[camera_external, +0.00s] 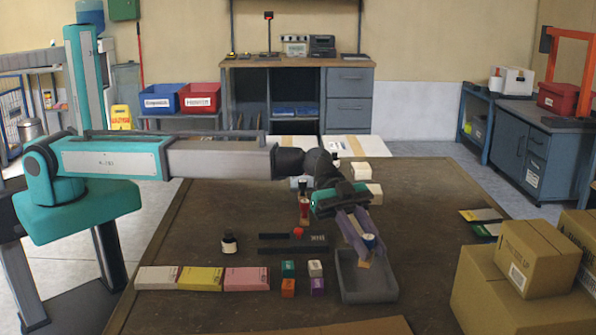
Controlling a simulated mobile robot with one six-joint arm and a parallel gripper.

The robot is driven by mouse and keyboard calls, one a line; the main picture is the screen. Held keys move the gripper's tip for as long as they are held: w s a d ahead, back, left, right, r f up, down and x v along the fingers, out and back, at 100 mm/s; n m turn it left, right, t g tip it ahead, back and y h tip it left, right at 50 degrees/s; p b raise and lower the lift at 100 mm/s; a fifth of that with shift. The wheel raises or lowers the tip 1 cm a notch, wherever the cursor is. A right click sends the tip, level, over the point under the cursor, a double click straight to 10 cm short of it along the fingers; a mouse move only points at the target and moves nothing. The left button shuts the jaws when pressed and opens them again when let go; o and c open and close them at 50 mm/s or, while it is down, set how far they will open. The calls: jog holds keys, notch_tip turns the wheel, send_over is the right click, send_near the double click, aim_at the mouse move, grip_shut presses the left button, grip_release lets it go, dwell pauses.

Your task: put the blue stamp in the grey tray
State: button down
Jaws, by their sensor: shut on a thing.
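My gripper (364,246) points down over the grey tray (369,297) at the table's near side, right of centre. It is shut on the blue stamp (369,241), whose blue and white part shows between the fingers. A tan piece shows below the fingers at the tray's back; I cannot tell whether it is part of the stamp or whether it touches the tray. The fingers hide part of the stamp and the tray's back edge. The visible tray floor looks empty.
Small coloured blocks (288,287) stand just left of the tray. Cardboard boxes (530,258) stand at the right. The table between tray and boxes is clear.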

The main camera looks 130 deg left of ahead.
aim_at(369, 237)
jog(key=shift+f, duration=0.1)
jog(key=shift+f, duration=1.7)
jog(key=shift+f, duration=0.15)
jog(key=c, duration=1.5)
grip_release()
jog(key=shift+c, duration=0.2)
jog(key=shift+r+p, duration=0.3)
jog(key=shift+p, duration=0.05)
jog(key=b+v, duration=0.1)
jog(key=v, duration=0.3)
jog(key=shift+s, duration=0.35)
jog(key=r, duration=0.5)
jog(key=shift+s+a+r, duration=0.1)
jog(key=shift+a+r, duration=0.1)
jog(key=shift+r, duration=0.9)
